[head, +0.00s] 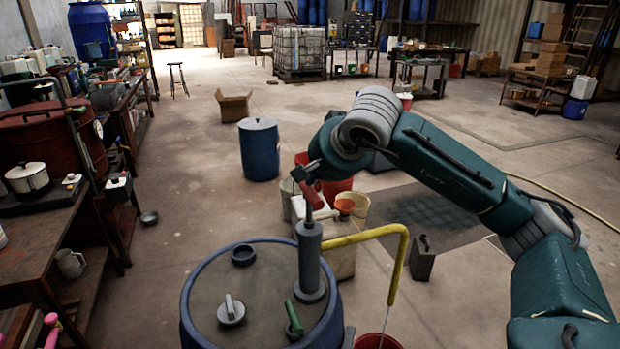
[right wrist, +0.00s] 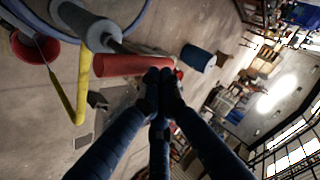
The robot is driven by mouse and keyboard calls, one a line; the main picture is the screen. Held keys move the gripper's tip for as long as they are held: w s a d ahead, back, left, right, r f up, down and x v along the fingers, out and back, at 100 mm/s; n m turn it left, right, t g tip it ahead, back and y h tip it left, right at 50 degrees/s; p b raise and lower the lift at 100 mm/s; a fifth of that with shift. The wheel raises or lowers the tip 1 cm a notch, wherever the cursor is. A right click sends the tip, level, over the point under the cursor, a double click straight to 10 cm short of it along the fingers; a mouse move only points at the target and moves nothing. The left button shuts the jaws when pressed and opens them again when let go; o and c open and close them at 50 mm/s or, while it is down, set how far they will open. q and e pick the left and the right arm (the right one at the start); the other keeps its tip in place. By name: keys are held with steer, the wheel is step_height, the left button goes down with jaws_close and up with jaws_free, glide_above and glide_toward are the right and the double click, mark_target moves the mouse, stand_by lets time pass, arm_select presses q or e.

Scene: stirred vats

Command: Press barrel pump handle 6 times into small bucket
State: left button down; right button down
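A blue barrel (head: 200,290) stands at the front centre of the head view. Its grey pump body (head: 309,250) rises from the lid, with the red pump handle (head: 313,196) across the top on a short length of rod. A yellow spout (head: 365,236) runs right and bends down to a red bucket (head: 378,342), cut off by the lower edge. My right gripper (head: 306,174) is shut on the red handle. The right wrist view shows its fingertips (right wrist: 160,76) together at the handle (right wrist: 130,65), with the spout (right wrist: 83,85) and bucket (right wrist: 35,48) beyond. My left gripper is out of view.
A grey canister (head: 422,260) stands on the floor right of the spout. A second blue barrel (head: 259,152) stands farther back. A workbench (head: 40,225) lines the left side.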

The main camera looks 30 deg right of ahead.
mark_target(312, 188)
steer(key=shift+s+f+b, duration=0.1)
steer(key=shift+f+b, duration=1.2)
steer(key=shift+f, duration=0.5)
stand_by(0.8)
steer(key=shift+f+b, duration=0.95)
steer(key=shift+f, duration=0.2)
stand_by(0.7)
steer(key=shift+r, duration=0.1)
steer(key=shift+r+p, duration=1.15)
steer(key=shift+r, duration=0.15)
steer(key=shift+r+p, duration=1.2)
steer(key=shift+r, duration=0.35)
steer(key=shift+r+p, duration=0.55)
steer(key=shift+r, duration=0.25)
step_height(312, 188, up, 6)
steer(key=p, duration=0.5)
